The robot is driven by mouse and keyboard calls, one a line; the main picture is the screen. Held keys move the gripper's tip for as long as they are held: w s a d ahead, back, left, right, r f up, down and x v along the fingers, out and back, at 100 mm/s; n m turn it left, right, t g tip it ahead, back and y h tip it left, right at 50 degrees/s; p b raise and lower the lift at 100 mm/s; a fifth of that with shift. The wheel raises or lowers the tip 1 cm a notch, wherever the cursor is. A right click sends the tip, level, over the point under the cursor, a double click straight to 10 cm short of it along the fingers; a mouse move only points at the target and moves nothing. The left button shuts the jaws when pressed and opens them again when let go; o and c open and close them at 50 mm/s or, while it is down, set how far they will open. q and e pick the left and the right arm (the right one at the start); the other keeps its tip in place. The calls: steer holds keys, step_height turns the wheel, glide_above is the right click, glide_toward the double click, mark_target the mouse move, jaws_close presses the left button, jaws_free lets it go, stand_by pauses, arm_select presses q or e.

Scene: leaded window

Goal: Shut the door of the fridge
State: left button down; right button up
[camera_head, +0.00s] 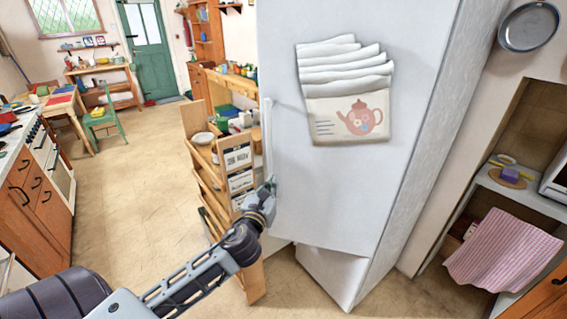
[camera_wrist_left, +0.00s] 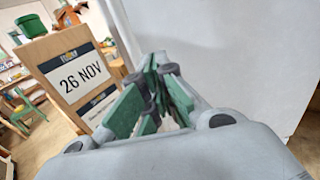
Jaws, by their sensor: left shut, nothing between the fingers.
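The white fridge door (camera_head: 345,190) fills the middle of the head view, with a pale upright handle (camera_head: 267,135) along its left edge. Below the door's bottom edge, a lower white part of the fridge (camera_head: 335,272) shows at a different angle, so the door looks out of line with it. How far it stands open I cannot tell. My left gripper (camera_head: 268,190) is at the door's left edge, near the handle's lower end. In the wrist view its green fingers (camera_wrist_left: 153,90) are together and empty, in front of the white panel (camera_wrist_left: 235,60); contact is unclear. My right gripper is out of view.
A wooden shelf unit (camera_head: 205,165) with a date sign (camera_wrist_left: 80,72) stands close left of my left gripper. A teapot-print paper holder (camera_head: 348,115) hangs on the door. A recess with a striped cloth (camera_head: 500,250) is at right. The floor (camera_head: 130,190) at left is clear.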

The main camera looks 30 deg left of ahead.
arm_select(q)
glide_toward(286, 158)
steer(key=shift+p+x, duration=0.95)
steer(key=shift+x, duration=2.5)
steer(key=shift+a, duration=0.1)
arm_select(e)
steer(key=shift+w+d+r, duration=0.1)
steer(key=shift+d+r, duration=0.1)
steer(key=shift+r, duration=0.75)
arm_select(q)
steer(key=shift+w, duration=0.1)
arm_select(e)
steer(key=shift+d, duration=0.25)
